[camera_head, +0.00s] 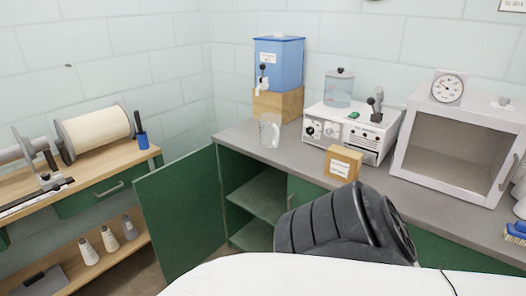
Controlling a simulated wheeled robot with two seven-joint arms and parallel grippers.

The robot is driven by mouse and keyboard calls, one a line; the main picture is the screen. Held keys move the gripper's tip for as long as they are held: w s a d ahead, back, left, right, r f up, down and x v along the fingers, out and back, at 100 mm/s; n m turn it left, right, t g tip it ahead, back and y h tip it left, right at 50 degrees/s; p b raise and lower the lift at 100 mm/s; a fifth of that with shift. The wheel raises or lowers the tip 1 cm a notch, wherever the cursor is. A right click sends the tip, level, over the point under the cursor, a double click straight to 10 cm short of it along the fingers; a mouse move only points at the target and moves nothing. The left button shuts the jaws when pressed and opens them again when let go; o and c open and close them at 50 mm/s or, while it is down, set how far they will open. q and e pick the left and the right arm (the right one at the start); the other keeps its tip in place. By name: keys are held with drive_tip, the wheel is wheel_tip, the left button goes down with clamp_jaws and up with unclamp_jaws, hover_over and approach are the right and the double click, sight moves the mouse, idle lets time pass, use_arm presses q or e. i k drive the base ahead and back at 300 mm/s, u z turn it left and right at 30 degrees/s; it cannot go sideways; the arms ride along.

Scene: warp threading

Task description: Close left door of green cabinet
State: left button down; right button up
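The green cabinet's left door (180,215) stands wide open, swung out to the left from its hinge side. The opening shows a green inner shelf (262,196) and a lower floor, both looking empty. The closed green front right of the opening (299,192) is partly hidden behind a dark ribbed part, which seems to be mine. A white part of my body fills the bottom of the view. Neither my left nor my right gripper shows.
The grey countertop (238,133) holds a clear beaker (270,130), a small cardboard box (343,164), a white hotplate unit (345,133), a blue dispenser (278,62) and a white glass-fronted chamber (455,145). A wooden bench (85,180) with a spool stands left, near the open door.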

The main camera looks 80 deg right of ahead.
sight(180, 202)
drive_tip(key=i, duration=1.3)
drive_tip(key=z, duration=3.75)
drive_tip(key=k, duration=0.5)
drive_tip(key=u, duration=2)
drive_tip(key=i, duration=1.25)
drive_tip(key=z, duration=1.5)
